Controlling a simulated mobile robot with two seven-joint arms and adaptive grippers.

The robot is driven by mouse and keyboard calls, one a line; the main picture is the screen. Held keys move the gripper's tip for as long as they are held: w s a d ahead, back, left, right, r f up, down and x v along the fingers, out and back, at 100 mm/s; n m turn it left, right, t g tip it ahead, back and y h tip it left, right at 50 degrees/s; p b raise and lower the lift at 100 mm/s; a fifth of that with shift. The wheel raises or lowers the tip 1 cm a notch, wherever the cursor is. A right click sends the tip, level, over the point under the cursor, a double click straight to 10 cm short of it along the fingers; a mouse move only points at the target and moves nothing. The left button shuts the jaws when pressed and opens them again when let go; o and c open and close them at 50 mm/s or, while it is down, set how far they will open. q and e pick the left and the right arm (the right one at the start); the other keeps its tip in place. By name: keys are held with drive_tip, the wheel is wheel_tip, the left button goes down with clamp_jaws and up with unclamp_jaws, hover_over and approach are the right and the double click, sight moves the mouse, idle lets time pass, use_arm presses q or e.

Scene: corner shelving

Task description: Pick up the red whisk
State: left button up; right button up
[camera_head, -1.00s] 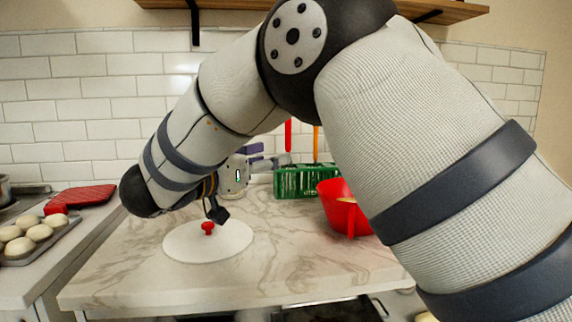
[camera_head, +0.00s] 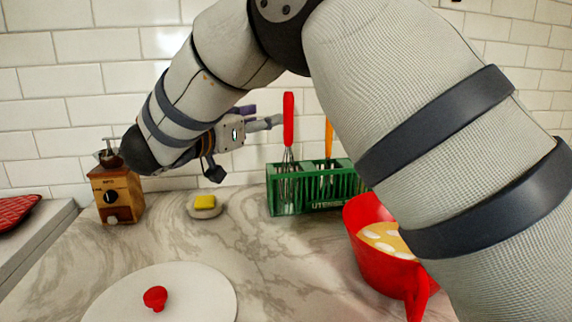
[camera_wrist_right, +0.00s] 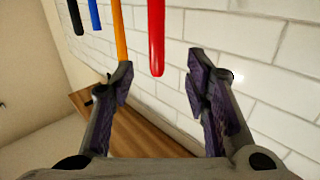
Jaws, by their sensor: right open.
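The red whisk (camera_head: 288,118) stands upright in the green utensil holder (camera_head: 318,206), handle up and wires down among the slats. My right gripper (camera_head: 268,116) is open, at handle height just left of the whisk. In the right wrist view, the red handle (camera_wrist_right: 156,38) shows between the two open fingertips of my right gripper (camera_wrist_right: 160,72). Nothing is held; I cannot tell whether a finger touches the handle. My left gripper is not in view.
An orange-handled utensil (camera_head: 329,138) stands right of the whisk; blue (camera_wrist_right: 94,14) and black (camera_wrist_right: 76,16) handles show in the wrist view. A red pot (camera_head: 385,275), sponge (camera_head: 204,202), coffee grinder (camera_head: 117,196) and white lid (camera_head: 195,295) are on the marble counter. Tiled wall behind.

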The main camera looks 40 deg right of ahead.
sight(285, 113)
drive_tip(key=x, duration=1)
drive_tip(key=shift+s+f, duration=0.2)
drive_tip(key=shift+s, duration=0.05)
drive_tip(key=shift+a, duration=0.1)
clamp_jaws()
